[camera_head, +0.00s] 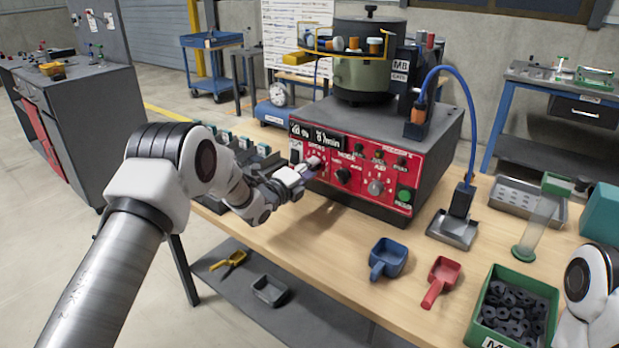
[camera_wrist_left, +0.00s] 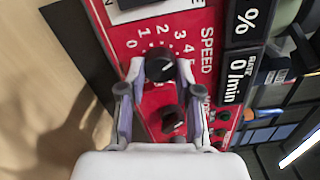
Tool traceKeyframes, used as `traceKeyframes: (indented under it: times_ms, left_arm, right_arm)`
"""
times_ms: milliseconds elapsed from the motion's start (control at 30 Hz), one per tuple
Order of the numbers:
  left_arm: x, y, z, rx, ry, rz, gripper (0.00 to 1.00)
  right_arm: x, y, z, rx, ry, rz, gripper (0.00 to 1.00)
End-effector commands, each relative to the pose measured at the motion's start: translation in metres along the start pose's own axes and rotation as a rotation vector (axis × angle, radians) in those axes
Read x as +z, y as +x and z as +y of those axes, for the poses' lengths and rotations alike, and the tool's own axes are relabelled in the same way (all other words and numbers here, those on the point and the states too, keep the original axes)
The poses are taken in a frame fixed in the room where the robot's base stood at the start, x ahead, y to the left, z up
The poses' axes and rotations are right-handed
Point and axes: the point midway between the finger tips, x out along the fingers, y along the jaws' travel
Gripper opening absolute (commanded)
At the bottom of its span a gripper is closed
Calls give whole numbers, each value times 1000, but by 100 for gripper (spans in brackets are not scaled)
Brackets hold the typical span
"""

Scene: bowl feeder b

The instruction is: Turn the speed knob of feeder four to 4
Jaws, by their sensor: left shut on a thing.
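The feeder's red control panel (camera_head: 358,180) is on the front of the dark grey base on the bench; its feeder number is too small to read. My left gripper (camera_head: 308,170) reaches the panel's left part and hides the speed knob in the head view. In the left wrist view the black speed knob (camera_wrist_left: 160,68) sits beside the word SPEED and a white number scale. My left gripper (camera_wrist_left: 159,76) is shut on this knob, one fingertip on each side. Which number the knob points at cannot be told. My right gripper is out of view.
More knobs (camera_head: 343,175) and a green button (camera_head: 405,195) sit to the right on the panel. A blue scoop (camera_head: 388,258), a red scoop (camera_head: 441,280) and a green bin (camera_head: 488,312) of black parts stand on the bench in front. A dark rack (camera_head: 243,150) is left.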

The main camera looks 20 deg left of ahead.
Motion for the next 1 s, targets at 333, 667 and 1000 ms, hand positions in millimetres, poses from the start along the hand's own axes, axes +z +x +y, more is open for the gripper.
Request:
traceKeyframes:
  times_ms: [333, 667, 1000]
  left_arm:
    - [0, 0, 2, -2, 219, -2, 0]
    - [1, 0, 0, -2, 289, -2, 0]
    - [1, 0, 0, -2, 290, -2, 0]
  right_arm:
    - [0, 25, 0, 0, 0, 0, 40]
    - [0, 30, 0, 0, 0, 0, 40]
    - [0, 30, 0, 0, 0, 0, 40]
